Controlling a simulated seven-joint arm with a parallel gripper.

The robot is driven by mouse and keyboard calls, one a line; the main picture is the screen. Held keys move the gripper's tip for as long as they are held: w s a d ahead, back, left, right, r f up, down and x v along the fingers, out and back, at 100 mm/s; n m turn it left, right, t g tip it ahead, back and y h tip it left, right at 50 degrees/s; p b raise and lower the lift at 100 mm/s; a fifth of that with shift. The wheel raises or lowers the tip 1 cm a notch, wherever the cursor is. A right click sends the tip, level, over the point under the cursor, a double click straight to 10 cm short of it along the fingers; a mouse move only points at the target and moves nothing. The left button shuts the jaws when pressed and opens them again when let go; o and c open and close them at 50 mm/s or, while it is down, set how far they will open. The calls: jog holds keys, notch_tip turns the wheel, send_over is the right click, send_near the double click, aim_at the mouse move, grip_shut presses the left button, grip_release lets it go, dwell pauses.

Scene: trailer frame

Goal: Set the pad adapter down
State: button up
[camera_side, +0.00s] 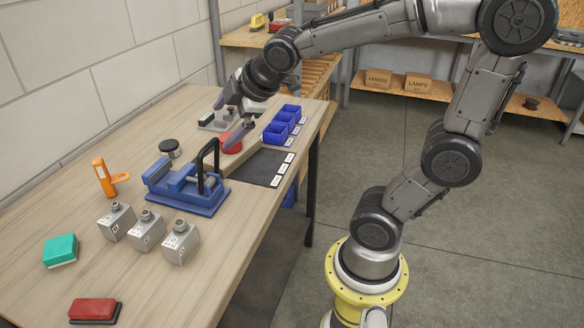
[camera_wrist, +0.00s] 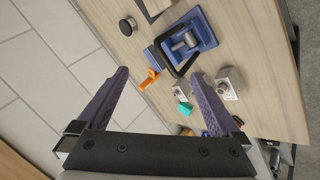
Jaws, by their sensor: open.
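My gripper (camera_side: 229,117) is open, with its two purple fingers spread above the far part of the workbench. In the wrist view my gripper (camera_wrist: 159,75) holds nothing between its fingers. I cannot tell for sure which object is the pad adapter. A grey fixture (camera_side: 207,124) with small upright parts lies under the fingers, partly hidden by them. A red round piece (camera_side: 232,145) sits beside the lower finger; whether they touch is unclear. A black round knob-like piece (camera_side: 169,148) stands on the bench nearer the camera, and it also shows in the wrist view (camera_wrist: 127,26).
A blue vise (camera_side: 185,190) with a tall black handle stands mid-bench. Blue bins (camera_side: 276,134) and a dark mat (camera_side: 256,168) lie along the right edge. An orange tool (camera_side: 104,178), several grey blocks (camera_side: 147,232), a teal block (camera_side: 60,250) and a red block (camera_side: 94,310) are nearer.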

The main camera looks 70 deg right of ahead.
jog(key=s+a+f+m+g+y, duration=0.1)
jog(key=s+a+f+m, duration=0.1)
jog(key=s, duration=0.6)
jog(key=s+a+f+m+g+y, duration=0.1)
jog(key=s+a+m, duration=0.3)
jog(key=s+m, duration=0.3)
jog(key=shift+s+a+f, duration=0.25)
jog(key=shift+s+f, duration=0.15)
jog(key=shift+s, duration=0.15)
